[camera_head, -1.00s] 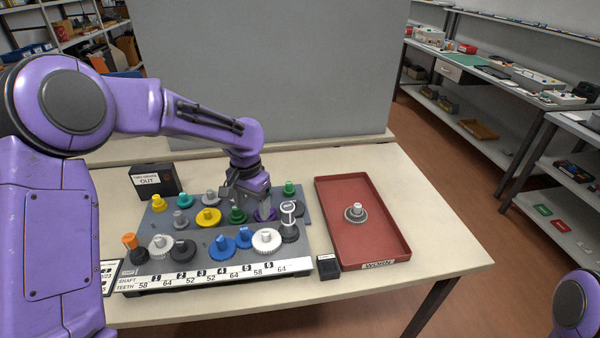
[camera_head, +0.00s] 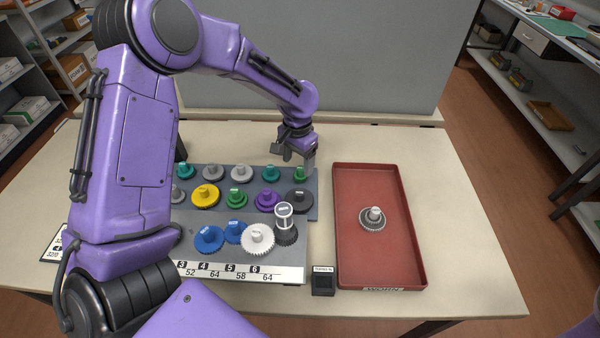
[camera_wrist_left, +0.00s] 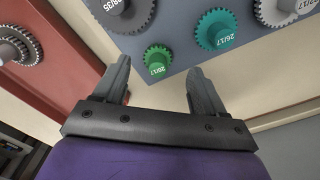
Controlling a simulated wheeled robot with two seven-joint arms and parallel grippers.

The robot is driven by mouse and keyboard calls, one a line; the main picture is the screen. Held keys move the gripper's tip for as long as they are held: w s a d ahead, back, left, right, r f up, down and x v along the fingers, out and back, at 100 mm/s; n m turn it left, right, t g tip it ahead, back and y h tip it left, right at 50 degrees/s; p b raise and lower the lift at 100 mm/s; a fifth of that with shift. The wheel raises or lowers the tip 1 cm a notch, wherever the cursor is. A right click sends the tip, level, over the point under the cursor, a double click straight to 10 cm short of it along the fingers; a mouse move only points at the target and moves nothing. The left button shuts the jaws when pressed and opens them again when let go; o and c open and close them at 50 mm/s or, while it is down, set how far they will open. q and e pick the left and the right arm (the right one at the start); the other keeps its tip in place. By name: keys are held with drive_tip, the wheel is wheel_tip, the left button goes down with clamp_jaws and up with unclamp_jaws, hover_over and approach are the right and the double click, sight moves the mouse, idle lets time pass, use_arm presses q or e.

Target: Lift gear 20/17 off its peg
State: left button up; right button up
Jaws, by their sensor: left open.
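The small green gear (camera_head: 300,175) sits on the back right corner of the grey peg board and also shows in the left wrist view (camera_wrist_left: 157,61). Its small label seems to read 20/17. My left gripper (camera_head: 297,160) is open and empty, just behind and above this gear. In the left wrist view the gear lies ahead of the two spread fingertips (camera_wrist_left: 160,72), roughly between them, with no contact visible. My right gripper is out of view.
A teal gear (camera_head: 270,173) stands beside the green one, and a dark grey gear (camera_head: 299,200) in front of it. Several other gears fill the peg board (camera_head: 312,207). A red tray (camera_head: 375,262) to the right holds one grey gear (camera_head: 373,219).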

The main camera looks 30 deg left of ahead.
sight(301, 167)
use_arm(q)
drive_tip(key=f, duration=0.1)
drive_tip(key=w+f, duration=0.1)
drive_tip(key=f, duration=0.3)
drive_tip(key=shift+w+d+f+p, duration=0.2)
drive_tip(key=shift+w+p, duration=0.15)
drive_tip(key=shift+s+r, duration=0.15)
drive_tip(key=shift+s, duration=0.25)
drive_tip(key=shift+c, duration=0.3)
drive_tip(key=shift+w, duration=0.1)
drive_tip(key=c, duration=1.1)
